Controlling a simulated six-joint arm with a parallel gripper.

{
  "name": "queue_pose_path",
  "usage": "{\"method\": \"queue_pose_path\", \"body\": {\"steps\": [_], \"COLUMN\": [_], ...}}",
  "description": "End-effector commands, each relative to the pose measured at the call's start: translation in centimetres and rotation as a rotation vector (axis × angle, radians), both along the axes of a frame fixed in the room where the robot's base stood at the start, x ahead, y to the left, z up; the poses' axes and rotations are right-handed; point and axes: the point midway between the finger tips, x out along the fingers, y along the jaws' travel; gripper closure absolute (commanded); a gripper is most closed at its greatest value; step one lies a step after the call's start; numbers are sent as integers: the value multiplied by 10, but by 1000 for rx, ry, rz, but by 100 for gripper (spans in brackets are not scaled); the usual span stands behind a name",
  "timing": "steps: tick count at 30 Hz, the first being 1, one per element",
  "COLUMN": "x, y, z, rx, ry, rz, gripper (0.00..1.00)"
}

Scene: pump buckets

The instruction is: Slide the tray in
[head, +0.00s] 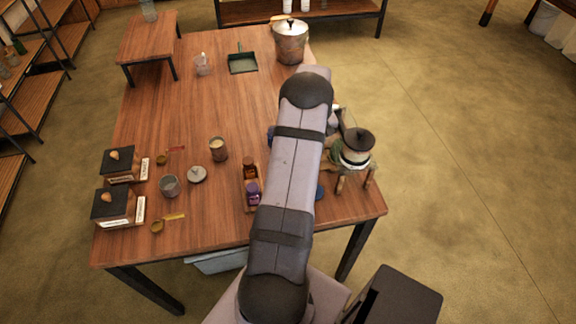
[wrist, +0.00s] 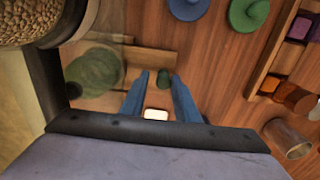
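A pale blue-grey tray-like piece (head: 215,261) sticks out below the front edge of the table; I cannot tell for sure that it is the task's tray. A small wooden tray (head: 244,178) with brown and purple bottles stands on the table, and its edge shows in the wrist view (wrist: 274,50). My gripper (wrist: 158,77) has its two blue fingers apart, over the table beside a glass-topped stand. A small dark green thing and a small white thing show between the fingers; whether they are touched is unclear. In the head view my arm hides the gripper.
A metal bucket (head: 291,42) and a dustpan (head: 242,63) are at the back.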

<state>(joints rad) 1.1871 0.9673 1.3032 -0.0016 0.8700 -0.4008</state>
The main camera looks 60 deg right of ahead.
Motion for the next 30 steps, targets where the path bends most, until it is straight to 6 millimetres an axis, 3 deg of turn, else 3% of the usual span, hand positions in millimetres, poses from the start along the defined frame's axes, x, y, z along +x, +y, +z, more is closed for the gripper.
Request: {"method": "queue_pose_path", "body": {"steps": [13,30], "x": [2,2], "y": [2,2], "z": [6,56], "rx": [1,1], "ry": [-1,-1], "rz": [0,0], "gripper": [73,73]}}
